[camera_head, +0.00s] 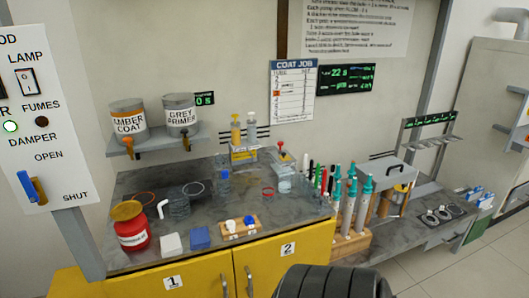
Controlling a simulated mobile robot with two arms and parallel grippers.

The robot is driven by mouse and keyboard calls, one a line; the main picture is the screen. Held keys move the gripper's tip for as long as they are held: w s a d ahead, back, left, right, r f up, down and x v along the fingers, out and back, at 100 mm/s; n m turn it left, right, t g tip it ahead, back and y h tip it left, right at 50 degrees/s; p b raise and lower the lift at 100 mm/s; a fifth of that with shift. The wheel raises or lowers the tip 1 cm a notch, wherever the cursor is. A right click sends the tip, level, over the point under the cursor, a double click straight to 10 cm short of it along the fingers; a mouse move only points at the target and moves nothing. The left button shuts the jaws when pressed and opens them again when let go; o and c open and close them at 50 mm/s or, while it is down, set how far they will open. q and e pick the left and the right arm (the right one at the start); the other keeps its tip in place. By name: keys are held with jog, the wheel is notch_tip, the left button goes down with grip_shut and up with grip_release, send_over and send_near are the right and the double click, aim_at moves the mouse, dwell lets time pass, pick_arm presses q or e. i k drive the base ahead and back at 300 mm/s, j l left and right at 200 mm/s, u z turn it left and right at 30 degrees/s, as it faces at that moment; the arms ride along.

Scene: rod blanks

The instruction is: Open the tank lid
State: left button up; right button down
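A grey flat-topped box with a dark handle (392,168) stands on the right part of the bench, behind a row of teal-topped tubes. It looks like the tank with its lid lying flat on top, but it is small and I cannot be sure. An amber-coloured part (402,188) shows just below its right end. Neither of my grippers shows in the head view. A black ribbed rounded part at the bottom middle seems to be mine; no fingers show on it.
Teal-topped tubes (349,205) stand in a wooden rack in front of the grey box. A red jar (131,232), a white block and a blue block (200,238) sit on the left bench. Paint cans (181,115) stand on a shelf. Yellow cabinets (205,272) are below.

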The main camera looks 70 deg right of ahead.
aim_at(388, 172)
jog(key=z, duration=3.15)
jog(key=i+l, duration=0.1)
jog(key=i, duration=0.3)
jog(key=i+l, duration=0.1)
jog(key=i, duration=0.35)
jog(key=z, duration=0.05)
